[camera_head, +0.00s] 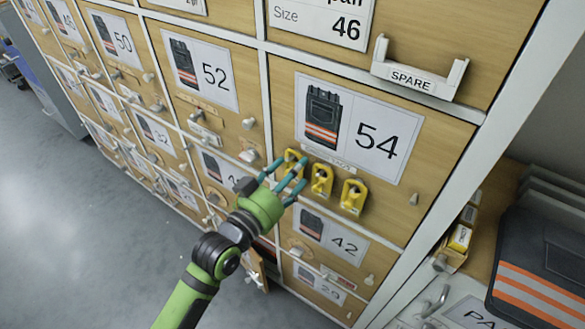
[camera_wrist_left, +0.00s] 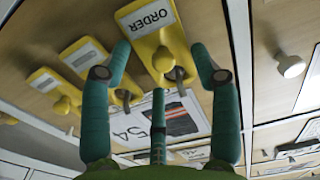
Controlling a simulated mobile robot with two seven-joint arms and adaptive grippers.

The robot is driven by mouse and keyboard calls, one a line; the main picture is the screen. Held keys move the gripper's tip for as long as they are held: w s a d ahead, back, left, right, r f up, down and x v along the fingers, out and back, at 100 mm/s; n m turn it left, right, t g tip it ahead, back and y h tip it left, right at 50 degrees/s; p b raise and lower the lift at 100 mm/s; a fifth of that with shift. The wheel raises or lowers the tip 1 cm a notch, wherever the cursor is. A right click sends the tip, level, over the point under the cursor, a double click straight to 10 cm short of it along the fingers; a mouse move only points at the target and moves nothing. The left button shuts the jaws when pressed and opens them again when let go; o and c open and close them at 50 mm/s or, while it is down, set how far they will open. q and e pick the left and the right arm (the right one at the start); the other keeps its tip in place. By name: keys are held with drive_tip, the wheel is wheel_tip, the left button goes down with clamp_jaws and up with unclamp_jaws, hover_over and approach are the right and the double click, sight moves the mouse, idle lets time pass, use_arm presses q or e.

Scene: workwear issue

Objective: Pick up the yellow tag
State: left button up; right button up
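Three yellow tags hang in a row on pegs on the drawer front labelled 54: a left one (camera_head: 291,158), a middle one (camera_head: 321,180) and a right one (camera_head: 353,197). My left gripper (camera_head: 284,176) is at the left tag, its teal fingers spread and partly covering it. In the left wrist view, a yellow tag with a white ORDER label (camera_wrist_left: 150,20) hangs on a peg between the open fingers (camera_wrist_left: 161,50); I cannot tell whether they touch it. Two more yellow tags (camera_wrist_left: 92,60) (camera_wrist_left: 55,88) hang beside it. My right gripper is not in view.
The cabinet (camera_head: 440,135) has several numbered wooden drawers with small knobs. A SPARE holder (camera_head: 418,76) sticks out at upper right. A dark garment with orange stripes (camera_head: 540,275) lies on a shelf at lower right. The grey floor (camera_head: 70,240) is clear.

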use_arm(q)
drive_tip(key=shift+f, duration=0.1)
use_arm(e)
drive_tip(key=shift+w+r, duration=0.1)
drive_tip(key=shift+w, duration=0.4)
use_arm(q)
drive_tip(key=v, duration=0.6)
drive_tip(key=r+v, duration=0.1)
drive_tip(key=v, duration=0.5)
drive_tip(key=b+v, duration=0.1)
drive_tip(key=v, duration=0.5)
drive_tip(key=shift+r, duration=0.35)
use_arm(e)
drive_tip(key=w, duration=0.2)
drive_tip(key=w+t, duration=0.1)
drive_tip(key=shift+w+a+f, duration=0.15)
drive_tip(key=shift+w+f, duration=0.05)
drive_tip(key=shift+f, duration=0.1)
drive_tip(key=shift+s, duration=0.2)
